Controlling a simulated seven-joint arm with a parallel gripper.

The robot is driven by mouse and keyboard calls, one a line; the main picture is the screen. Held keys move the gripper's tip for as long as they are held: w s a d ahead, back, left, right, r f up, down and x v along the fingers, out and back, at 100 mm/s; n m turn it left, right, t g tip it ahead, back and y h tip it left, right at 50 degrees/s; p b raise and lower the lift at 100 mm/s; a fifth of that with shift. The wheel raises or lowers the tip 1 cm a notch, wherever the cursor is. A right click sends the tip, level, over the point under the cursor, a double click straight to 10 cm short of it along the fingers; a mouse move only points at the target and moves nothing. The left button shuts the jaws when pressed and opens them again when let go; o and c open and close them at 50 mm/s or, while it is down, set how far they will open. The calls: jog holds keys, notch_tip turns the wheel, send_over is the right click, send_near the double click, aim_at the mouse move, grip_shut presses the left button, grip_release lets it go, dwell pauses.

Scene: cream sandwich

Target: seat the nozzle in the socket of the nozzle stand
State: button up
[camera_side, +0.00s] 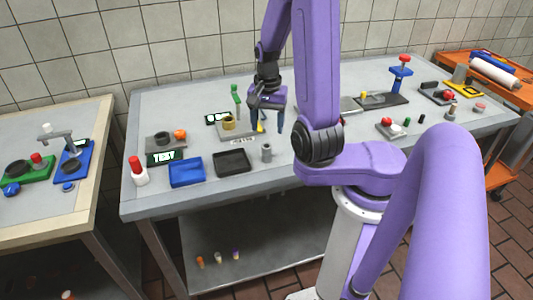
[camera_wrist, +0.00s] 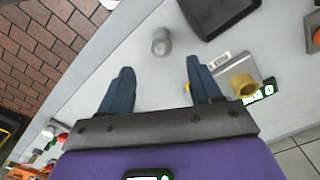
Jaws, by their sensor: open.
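My gripper (camera_side: 268,118) is open and empty above the middle of the table; its two fingers also show in the wrist view (camera_wrist: 161,72). A small grey cylinder (camera_side: 266,152) stands upright on the table, apart from the fingers. In the wrist view the cylinder (camera_wrist: 161,41) lies ahead of the gap between them. A small yellow piece (camera_side: 260,127) is close by the fingers, mostly hidden in the wrist view. A brass ring (camera_wrist: 243,85) sits on a grey plate (camera_wrist: 222,68). I cannot tell for sure which of these is the nozzle or the stand.
A black tray (camera_side: 232,163) and a blue tray (camera_side: 186,172) lie left of the cylinder. A green post (camera_side: 237,98) rises by the ring's plate. A dark block with a TEST display (camera_side: 165,156) stands further left. The table front near the cylinder is clear.

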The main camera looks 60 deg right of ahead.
aim_at(267, 145)
jog(key=shift+w+f, duration=0.15)
jog(key=shift+f, duration=4.05)
jog(key=c, duration=1.1)
